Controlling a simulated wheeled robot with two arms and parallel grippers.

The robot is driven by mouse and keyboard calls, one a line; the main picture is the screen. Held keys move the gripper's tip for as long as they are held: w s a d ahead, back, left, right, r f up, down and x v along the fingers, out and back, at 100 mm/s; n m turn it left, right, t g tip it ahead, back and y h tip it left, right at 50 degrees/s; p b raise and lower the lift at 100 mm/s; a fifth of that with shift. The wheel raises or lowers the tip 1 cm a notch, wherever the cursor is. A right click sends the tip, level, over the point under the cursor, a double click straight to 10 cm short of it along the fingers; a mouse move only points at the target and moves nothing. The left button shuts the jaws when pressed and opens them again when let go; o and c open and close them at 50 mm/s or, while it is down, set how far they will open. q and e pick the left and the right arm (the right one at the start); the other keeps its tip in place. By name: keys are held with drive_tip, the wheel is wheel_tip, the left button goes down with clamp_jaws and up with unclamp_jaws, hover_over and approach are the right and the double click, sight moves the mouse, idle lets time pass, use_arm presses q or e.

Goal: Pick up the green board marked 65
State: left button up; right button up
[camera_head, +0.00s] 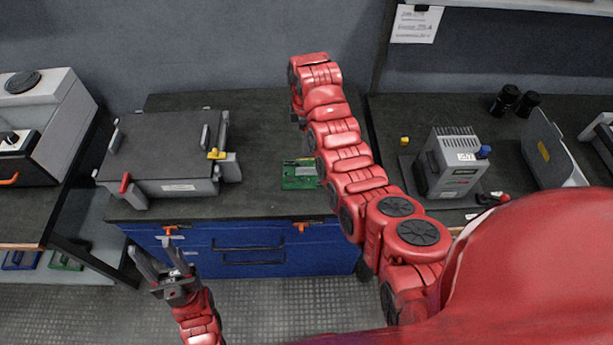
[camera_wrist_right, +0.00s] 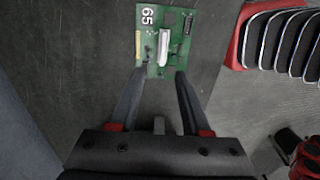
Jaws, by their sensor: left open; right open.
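The green board (camera_head: 299,175) lies flat on the dark bench top in the head view, partly hidden behind my right arm. In the right wrist view the board (camera_wrist_right: 165,42) shows a white 65 at its upper left, and a pale raised part near its middle. My right gripper (camera_wrist_right: 160,75) is open, with its fingertips at the near edge of the board; I cannot tell whether they touch it. In the head view my right gripper is hidden by its arm. My left gripper (camera_head: 160,257) is open and empty, in front of the blue cabinet and over the floor.
A grey box-like device (camera_head: 165,150) with red and yellow latches stands left of the board. A grey unit (camera_head: 450,163) stands on the right bench. A blue drawer cabinet (camera_head: 240,250) is under the middle bench. The bench top behind the board is clear.

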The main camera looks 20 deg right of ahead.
drive_tip(key=p, duration=0.2)
hover_over(306, 168)
wheel_tip(306, 168, down, 5)
drive_tip(key=shift+w+d+f+p, duration=0.1)
drive_tip(key=shift+w+f+p, duration=0.1)
drive_tip(key=shift+f, duration=0.35)
drive_tip(key=shift+w+f+p, duration=0.1)
drive_tip(key=shift+f+p, duration=0.1)
drive_tip(key=shift+f, duration=0.35)
drive_tip(key=shift+s+f+p, duration=0.2)
drive_tip(key=shift+f+p, duration=0.25)
drive_tip(key=shift+p, duration=0.05)
drive_tip(key=f, duration=0.2)
drive_tip(key=f+b, duration=0.1)
drive_tip(key=shift+s+f, duration=0.2)
drive_tip(key=shift+s, duration=0.05)
drive_tip(key=shift+f, duration=0.3)
drive_tip(key=shift+w+f, duration=0.15)
